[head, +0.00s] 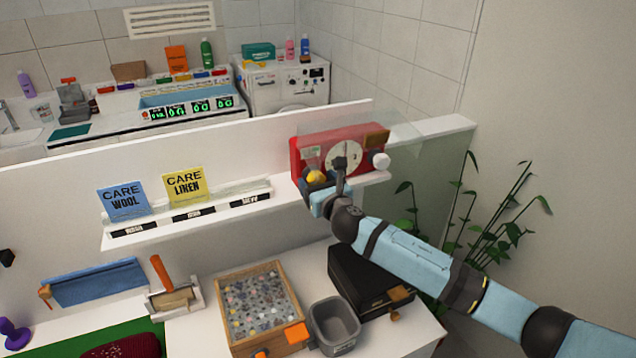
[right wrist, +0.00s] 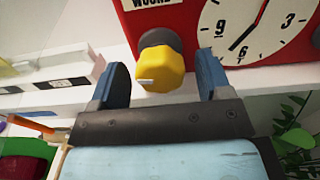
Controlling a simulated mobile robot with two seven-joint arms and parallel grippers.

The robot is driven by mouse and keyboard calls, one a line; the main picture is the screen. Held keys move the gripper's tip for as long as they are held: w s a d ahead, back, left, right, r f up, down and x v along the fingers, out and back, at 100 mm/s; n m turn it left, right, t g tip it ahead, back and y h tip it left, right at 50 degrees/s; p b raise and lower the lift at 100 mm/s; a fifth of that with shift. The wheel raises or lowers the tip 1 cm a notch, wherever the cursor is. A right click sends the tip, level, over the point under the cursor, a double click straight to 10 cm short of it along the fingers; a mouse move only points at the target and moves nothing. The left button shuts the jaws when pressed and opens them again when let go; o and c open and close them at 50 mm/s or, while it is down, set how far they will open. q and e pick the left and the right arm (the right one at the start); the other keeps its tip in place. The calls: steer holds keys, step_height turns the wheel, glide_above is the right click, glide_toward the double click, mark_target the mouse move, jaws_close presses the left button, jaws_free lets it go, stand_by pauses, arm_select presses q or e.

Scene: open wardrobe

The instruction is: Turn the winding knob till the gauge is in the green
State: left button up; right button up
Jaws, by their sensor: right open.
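A red clock unit (head: 308,143) stands on the white shelf, with a white dial (head: 345,157) and a yellow winding knob (head: 316,177) low on its left. In the right wrist view the yellow knob (right wrist: 163,68) carries a white mark pointing left. My right gripper (head: 325,190) is open, its blue fingers (right wrist: 162,82) on either side of the knob, with a gap on each side. A label, cut off at the top there, sits above the knob. A small pale greenish patch (head: 310,153) shows above the knob in the head view; I cannot read it. My left gripper is not seen.
Care cards (head: 184,185) stand on the shelf to the left. Below are a tray of pebbles (head: 292,300), a grey bin (head: 335,325) and a black box (head: 350,275). A plant (head: 490,215) stands at the right.

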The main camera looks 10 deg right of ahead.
steer(key=c, duration=0.9)
steer(key=shift+m, duration=0.3)
